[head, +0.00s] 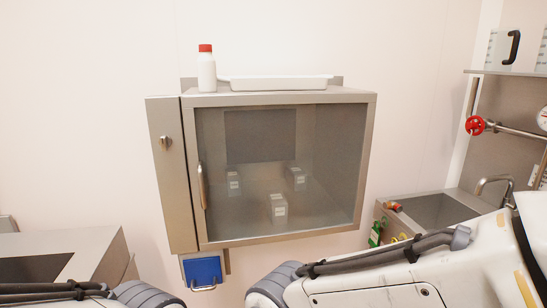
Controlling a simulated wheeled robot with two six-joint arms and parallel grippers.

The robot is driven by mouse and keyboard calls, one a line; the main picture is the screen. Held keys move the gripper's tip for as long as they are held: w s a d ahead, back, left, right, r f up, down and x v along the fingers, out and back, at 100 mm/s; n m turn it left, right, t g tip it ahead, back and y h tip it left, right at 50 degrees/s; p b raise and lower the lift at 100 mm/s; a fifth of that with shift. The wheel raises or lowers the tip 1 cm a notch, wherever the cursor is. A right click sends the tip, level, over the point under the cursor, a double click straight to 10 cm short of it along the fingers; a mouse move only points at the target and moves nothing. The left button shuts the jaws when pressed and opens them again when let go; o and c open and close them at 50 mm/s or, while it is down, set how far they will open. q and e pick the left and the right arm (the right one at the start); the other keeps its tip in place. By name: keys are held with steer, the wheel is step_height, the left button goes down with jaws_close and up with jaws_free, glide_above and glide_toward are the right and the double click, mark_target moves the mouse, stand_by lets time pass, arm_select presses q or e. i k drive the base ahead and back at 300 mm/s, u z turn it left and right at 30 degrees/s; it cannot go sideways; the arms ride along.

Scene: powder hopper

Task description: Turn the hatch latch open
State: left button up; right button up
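The hatch (367,150) is a steel box on the wall with a closed glass door, seen in the middle of the head view. A small metal knob (165,142), which looks like the latch, sits on the steel panel (172,200) left of the door. Its turn position is too small to tell. A vertical metal door handle (203,186) is at the glass door's left edge. Parts of both my arms show along the bottom edge, well below the knob. Neither gripper's fingers are in view.
Several small labelled boxes (278,208) stand behind the glass. A red-capped white bottle (207,70) and a white tray (280,83) rest on top. A blue bin (203,271) hangs below. A sink (440,209) and a red valve wheel (475,125) are right. Space before the panel is clear.

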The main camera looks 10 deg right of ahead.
mark_target(165, 141)
steer(key=k, duration=1.15)
steer(key=u, duration=0.6)
steer(key=i, duration=1.5)
steer(key=z, duration=0.6)
